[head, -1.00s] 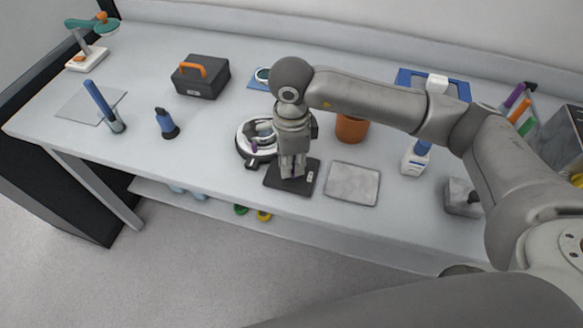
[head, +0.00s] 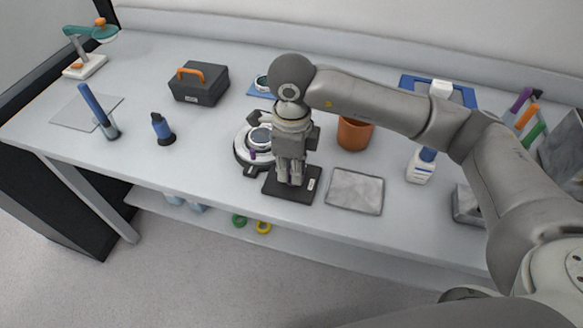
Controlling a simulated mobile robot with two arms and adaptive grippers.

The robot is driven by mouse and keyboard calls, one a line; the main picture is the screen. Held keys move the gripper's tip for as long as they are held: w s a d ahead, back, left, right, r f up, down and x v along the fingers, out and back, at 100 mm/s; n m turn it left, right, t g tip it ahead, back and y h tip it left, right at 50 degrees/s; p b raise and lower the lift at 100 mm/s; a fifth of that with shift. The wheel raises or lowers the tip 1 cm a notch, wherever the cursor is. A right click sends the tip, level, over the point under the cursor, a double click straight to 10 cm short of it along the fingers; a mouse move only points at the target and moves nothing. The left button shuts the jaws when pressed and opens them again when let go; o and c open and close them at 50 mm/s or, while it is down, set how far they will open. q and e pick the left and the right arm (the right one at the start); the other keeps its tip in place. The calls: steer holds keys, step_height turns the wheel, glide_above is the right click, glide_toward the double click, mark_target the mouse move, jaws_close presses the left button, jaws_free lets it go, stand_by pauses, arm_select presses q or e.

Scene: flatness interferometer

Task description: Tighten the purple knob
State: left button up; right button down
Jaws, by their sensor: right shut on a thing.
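The round white and black instrument (head: 241,151) stands on the table near the middle, with a dark lens-like disc (head: 260,136) on top. A small purple knob (head: 253,155) shows on its front side. My right gripper (head: 290,182) points down just right of the instrument, over a black plate (head: 282,193) with a white label. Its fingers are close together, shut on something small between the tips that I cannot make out. The gripper and wrist hide the right part of the instrument. The purple knob is apart from the fingertips. My left gripper is not in view.
A grey slab (head: 355,192) lies right of the plate, and an orange-brown pot (head: 354,134) stands behind it. A dark blue bottle (head: 162,130) and a toolbox (head: 199,84) are left.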

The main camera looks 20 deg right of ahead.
steer(key=c, duration=1.4)
jaws_free()
steer(key=shift+c, duration=0.2)
step_height(320, 180, up, 12)
